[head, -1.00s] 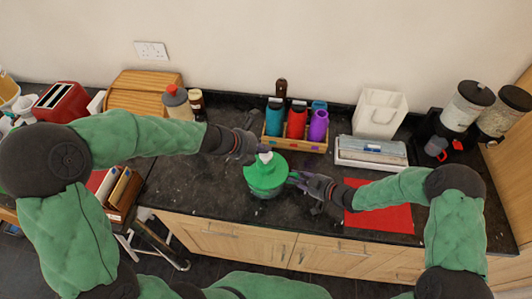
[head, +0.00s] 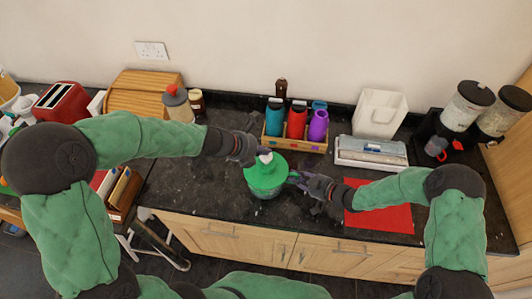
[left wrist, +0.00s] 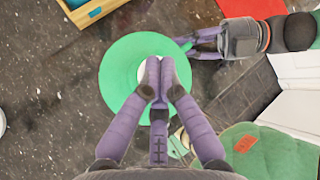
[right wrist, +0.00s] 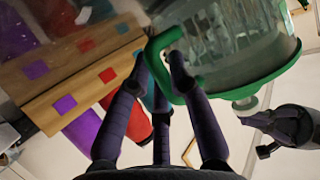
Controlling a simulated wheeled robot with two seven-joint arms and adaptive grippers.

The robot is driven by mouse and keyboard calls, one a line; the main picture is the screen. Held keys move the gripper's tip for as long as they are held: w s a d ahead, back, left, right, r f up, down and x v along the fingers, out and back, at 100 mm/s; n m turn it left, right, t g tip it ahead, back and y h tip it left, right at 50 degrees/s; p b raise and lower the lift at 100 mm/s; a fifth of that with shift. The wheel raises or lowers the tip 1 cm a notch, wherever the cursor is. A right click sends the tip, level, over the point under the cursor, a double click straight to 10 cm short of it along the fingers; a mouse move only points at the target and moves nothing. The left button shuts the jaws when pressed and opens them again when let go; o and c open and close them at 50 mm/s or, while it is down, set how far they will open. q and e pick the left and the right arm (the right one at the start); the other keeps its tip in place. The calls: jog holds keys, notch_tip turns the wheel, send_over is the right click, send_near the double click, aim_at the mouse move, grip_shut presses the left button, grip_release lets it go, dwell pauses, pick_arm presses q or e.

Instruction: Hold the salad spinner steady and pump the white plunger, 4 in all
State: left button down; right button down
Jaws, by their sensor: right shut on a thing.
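The salad spinner has a round green lid (head: 262,178) on a clear bowl (right wrist: 225,30) and stands upright on the counter. Its white plunger (head: 266,157) is at the centre of the lid. My left gripper (left wrist: 154,62) is shut, its fingertips together directly over the plunger and partly hiding it. I cannot tell whether they touch it. My right gripper (right wrist: 165,55) is shut on the spinner's green side handle (right wrist: 160,45), at the right side of the spinner in the head view (head: 297,178).
A wooden rack (head: 282,142) with several coloured bottles stands just behind the spinner. A white bin (head: 378,112) and a tray (head: 370,153) are at back right. A red mat (head: 390,218) lies under my right arm. The counter left of the spinner is clear.

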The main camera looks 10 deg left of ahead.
pick_arm(q)
jog(key=shift+f, duration=1)
dwell(0.9)
jog(key=shift+r, duration=1.95)
jog(key=shift+r, duration=2.5)
notch_tip(320, 180, up, 4)
jog(key=shift+f, duration=0.1)
